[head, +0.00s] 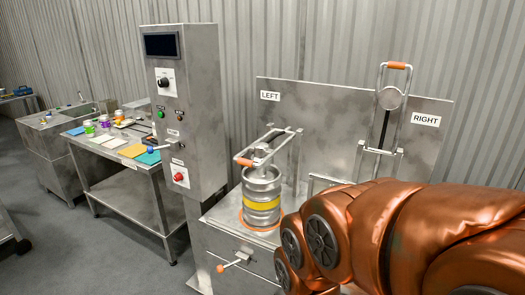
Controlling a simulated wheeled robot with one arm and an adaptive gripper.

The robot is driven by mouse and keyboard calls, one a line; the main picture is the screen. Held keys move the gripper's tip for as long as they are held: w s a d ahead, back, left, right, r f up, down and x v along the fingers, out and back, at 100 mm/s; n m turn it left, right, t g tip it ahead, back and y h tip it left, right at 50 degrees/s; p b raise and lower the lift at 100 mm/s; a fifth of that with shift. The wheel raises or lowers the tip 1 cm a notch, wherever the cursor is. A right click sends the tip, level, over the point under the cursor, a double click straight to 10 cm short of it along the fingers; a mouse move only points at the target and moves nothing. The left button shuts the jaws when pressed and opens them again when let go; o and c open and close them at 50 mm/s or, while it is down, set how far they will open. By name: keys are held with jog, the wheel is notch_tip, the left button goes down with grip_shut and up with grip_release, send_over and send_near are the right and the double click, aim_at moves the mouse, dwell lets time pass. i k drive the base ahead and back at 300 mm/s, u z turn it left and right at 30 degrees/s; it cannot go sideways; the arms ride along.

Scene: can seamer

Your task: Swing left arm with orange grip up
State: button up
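The left arm (285,142) is a metal frame in front of the plate marked LEFT. It is lowered, lying roughly level over a steel keg (261,187) with a yellow band. Its orange grip (243,162) is at the front left end, above the keg's top. My copper-coloured arm fills the lower right and hides much of the right station. My gripper does not show.
A control cabinet (203,110) with a screen and buttons stands left of the machine. An orange-tipped lever (236,261) sticks out of the machine's front. A steel table (130,185) with containers and coloured sheets stands further left. Open floor lies at the lower left.

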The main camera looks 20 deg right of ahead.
aim_at(262, 156)
jog(key=u, duration=0.2)
jog(key=i, duration=1)
jog(key=u, duration=0.55)
